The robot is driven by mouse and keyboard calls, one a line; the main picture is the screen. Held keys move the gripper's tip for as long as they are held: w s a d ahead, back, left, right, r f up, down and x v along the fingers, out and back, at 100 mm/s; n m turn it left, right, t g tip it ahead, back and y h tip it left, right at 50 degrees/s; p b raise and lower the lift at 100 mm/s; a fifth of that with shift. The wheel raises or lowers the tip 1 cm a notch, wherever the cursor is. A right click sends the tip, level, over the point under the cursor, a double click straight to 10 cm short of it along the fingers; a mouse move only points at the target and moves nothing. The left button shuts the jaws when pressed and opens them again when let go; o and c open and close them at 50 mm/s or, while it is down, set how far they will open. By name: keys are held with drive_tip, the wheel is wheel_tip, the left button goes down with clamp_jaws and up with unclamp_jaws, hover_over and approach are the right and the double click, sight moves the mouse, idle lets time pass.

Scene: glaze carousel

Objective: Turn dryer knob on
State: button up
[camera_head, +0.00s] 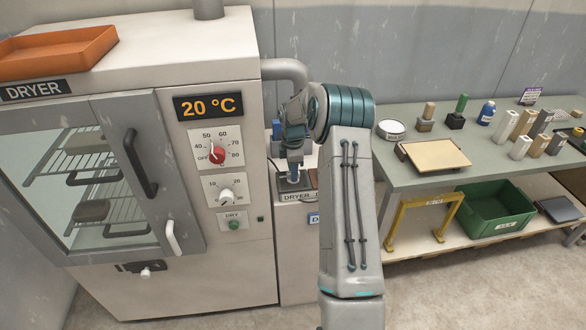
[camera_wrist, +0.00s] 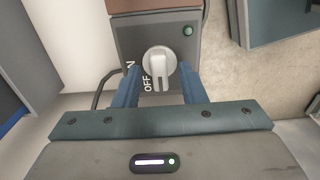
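A pale grey dryer knob (camera_wrist: 159,69) with a raised ridge sits on a dark panel (camera_wrist: 126,40) in the wrist view. The ridge runs up and down in the picture. "OFF" is printed at its lower left, and an "N", probably part of "ON", shows left of it. My gripper (camera_wrist: 159,74) is open, with one blue finger on each side of the knob; small gaps seem to remain. In the head view, my gripper (camera_head: 292,153) points down over a small unit labelled "DRYER" (camera_head: 297,197) right of the dryer cabinet. The knob is hidden there.
The dryer cabinet (camera_head: 232,262) stands at left, showing "20 °C", with a red knob (camera_head: 217,154), a white knob (camera_head: 226,196) and a door handle (camera_head: 140,163). A workbench (camera_head: 400,178) with jars and blocks stands at right. A green light (camera_wrist: 188,30) is near the knob.

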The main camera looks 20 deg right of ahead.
clamp_jaws()
drive_tip(key=shift+f+m, duration=0.1)
drive_tip(key=shift+m, duration=0.2)
drive_tip(key=m+b, duration=0.3)
drive_tip(key=m, duration=0.2)
drive_tip(key=m+b, duration=0.1)
drive_tip(key=m, duration=0.5)
drive_tip(key=shift+b, duration=0.3)
drive_tip(key=shift+m, duration=0.3)
idle(0.4)
